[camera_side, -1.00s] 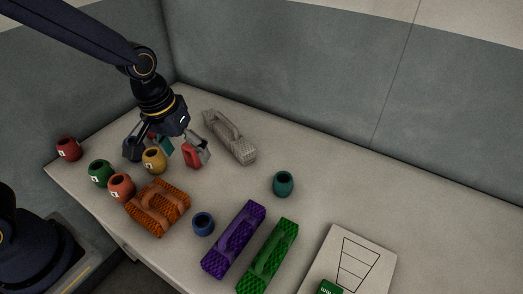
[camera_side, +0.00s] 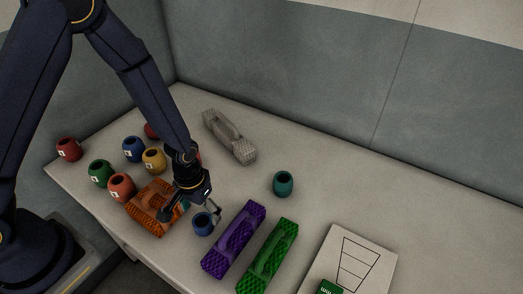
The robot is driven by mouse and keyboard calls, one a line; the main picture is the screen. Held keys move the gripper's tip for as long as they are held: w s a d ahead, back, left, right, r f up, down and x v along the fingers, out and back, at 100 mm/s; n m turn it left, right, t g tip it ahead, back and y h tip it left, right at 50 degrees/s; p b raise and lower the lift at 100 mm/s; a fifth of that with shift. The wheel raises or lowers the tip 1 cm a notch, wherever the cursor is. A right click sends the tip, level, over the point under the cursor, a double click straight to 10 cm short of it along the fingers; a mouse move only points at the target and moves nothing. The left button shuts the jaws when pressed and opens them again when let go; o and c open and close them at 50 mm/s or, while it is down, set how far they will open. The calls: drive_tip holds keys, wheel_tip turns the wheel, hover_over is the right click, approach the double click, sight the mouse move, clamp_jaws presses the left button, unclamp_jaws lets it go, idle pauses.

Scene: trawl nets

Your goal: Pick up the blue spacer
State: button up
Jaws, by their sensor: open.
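A small blue spacer (camera_side: 203,225), round with a dark hollow top, stands upright on the table between the orange net bundle and the purple one. My gripper (camera_side: 193,214) is just above and beside it, pointing down. Its fingers are spread apart, one near the orange bundle and one by the spacer's right upper edge. I cannot tell whether a finger touches the spacer. Another blue pot-shaped piece (camera_side: 133,149), bearing a pale label, stands farther back at the left.
The orange bundle (camera_side: 148,222) is close on the left, the purple bundle (camera_side: 234,240) close on the right, with a green bundle (camera_side: 268,257) beyond. A teal piece (camera_side: 283,184) and a grey bundle (camera_side: 230,137) stand behind. Several labelled pots fill the left.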

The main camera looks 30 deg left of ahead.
sight(203, 222)
drive_tip(key=f, duration=0.5)
drive_tip(key=shift+s, duration=0.2)
drive_tip(key=shift+r, duration=0.1)
drive_tip(key=c, duration=1.3)
drive_tip(key=shift+o, duration=0.2)
